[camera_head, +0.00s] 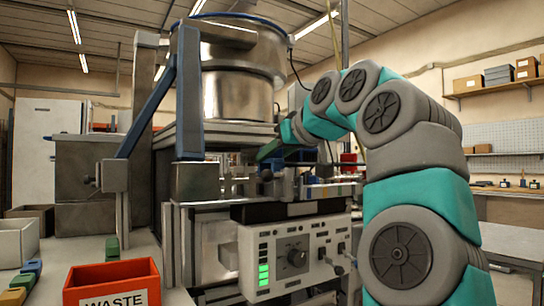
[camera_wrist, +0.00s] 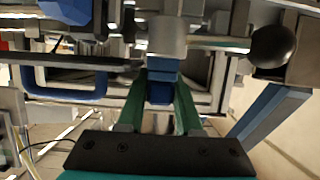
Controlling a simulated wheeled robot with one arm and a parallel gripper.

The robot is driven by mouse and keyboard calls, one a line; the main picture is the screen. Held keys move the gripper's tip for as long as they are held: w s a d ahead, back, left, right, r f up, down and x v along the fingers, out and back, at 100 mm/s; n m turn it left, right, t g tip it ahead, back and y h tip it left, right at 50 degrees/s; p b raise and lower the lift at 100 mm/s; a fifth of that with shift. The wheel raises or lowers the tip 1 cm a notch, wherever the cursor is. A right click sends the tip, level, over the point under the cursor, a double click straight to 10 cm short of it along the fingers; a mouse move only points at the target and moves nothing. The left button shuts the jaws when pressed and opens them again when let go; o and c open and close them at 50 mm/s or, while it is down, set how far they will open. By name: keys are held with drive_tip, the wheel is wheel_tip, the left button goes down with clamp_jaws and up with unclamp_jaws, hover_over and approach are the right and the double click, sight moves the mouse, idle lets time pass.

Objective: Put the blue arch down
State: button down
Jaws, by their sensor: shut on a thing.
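The blue arch (camera_wrist: 160,92) is a small blue piece between the two green fingers of my gripper (camera_wrist: 160,82) in the wrist view. My gripper is shut on it, and the fingers hide part of its shape. In the head view my gripper (camera_head: 270,150) is at the end of my arm, inside the machine below the metal bowl. The arch cannot be made out there. I cannot tell whether the arch touches anything below it.
The metal bowl (camera_head: 237,90) and a blue strut (camera_head: 148,108) stand close to my gripper. A control panel (camera_head: 295,255) is below. A red waste bin (camera_head: 112,285), a white bin (camera_head: 18,242) and several coloured blocks (camera_head: 24,278) are at lower left.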

drive_tip(key=shift+f, duration=0.1)
drive_tip(key=c, duration=0.6)
unclamp_jaws()
drive_tip(key=shift+f, duration=0.1)
drive_tip(key=shift+w+d+r+p, duration=0.1)
drive_tip(key=shift+r+p, duration=0.45)
drive_tip(key=shift+p, duration=0.05)
drive_tip(key=shift+s+d+r, duration=0.15)
drive_tip(key=shift+s+d, duration=0.05)
drive_tip(key=shift+d, duration=0.05)
drive_tip(key=v, duration=1.1)
drive_tip(key=shift+s+r, duration=0.15)
drive_tip(key=shift+s, duration=0.1)
drive_tip(key=shift+a, duration=0.1)
